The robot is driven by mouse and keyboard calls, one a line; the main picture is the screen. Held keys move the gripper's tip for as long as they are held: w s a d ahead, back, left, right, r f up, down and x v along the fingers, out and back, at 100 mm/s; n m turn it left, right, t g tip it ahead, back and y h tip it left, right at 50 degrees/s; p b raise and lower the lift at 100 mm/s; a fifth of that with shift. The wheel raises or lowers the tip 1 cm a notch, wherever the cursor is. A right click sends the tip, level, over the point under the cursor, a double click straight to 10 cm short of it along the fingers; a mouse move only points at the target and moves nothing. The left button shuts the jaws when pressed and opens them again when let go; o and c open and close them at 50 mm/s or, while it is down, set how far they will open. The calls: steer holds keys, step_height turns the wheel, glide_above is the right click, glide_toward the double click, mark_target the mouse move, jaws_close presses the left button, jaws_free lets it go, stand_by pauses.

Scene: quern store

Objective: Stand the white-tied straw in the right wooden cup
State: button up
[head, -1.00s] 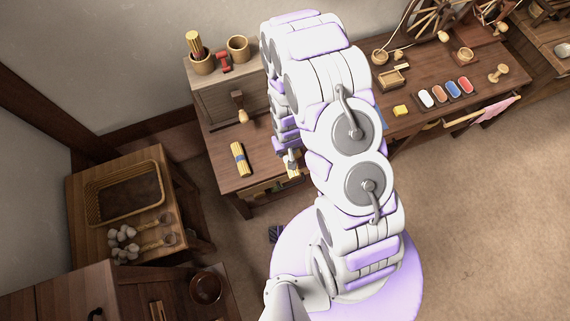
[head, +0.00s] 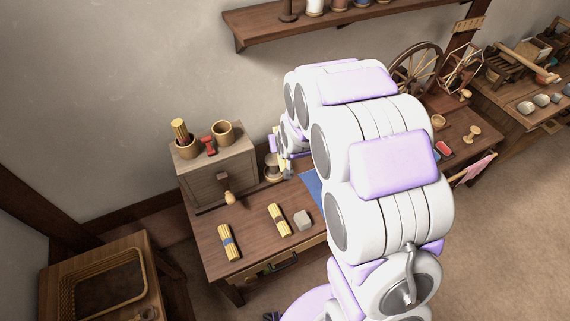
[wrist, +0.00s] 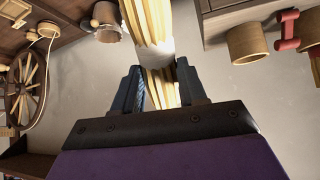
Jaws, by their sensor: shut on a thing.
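My gripper (wrist: 160,88) is shut on the white-tied straw (wrist: 158,55), a yellow bundle with a pale band just beyond the fingertips in the wrist view. In the head view my arm hides most of the gripper, and only a little of the straw (head: 284,164) shows. The right wooden cup (head: 222,133) stands on top of the small drawer chest, looking empty. In the wrist view this cup (wrist: 246,44) is right of the straw, apart from it. The left wooden cup (head: 187,150) holds an upright straw bundle (head: 180,130).
A red spool-like thing (head: 208,145) stands between the cups on the drawer chest (head: 216,177). A shelf (head: 340,22) hangs above.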

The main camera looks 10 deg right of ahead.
steer(key=w+a+r+n+t+y+b, duration=0.1)
steer(key=w+a+r+t+y+b, duration=0.3)
steer(key=w+a, duration=0.65)
steer(key=w+a+r+n+t+p, duration=0.1)
steer(key=a+r+t, duration=0.4)
steer(key=a+r, duration=0.3)
step_height(320, 180, down, 11)
steer(key=b, duration=0.2)
steer(key=shift+w, duration=0.2)
stand_by(0.3)
steer(key=o, duration=1.1)
steer(key=shift+f, duration=0.1)
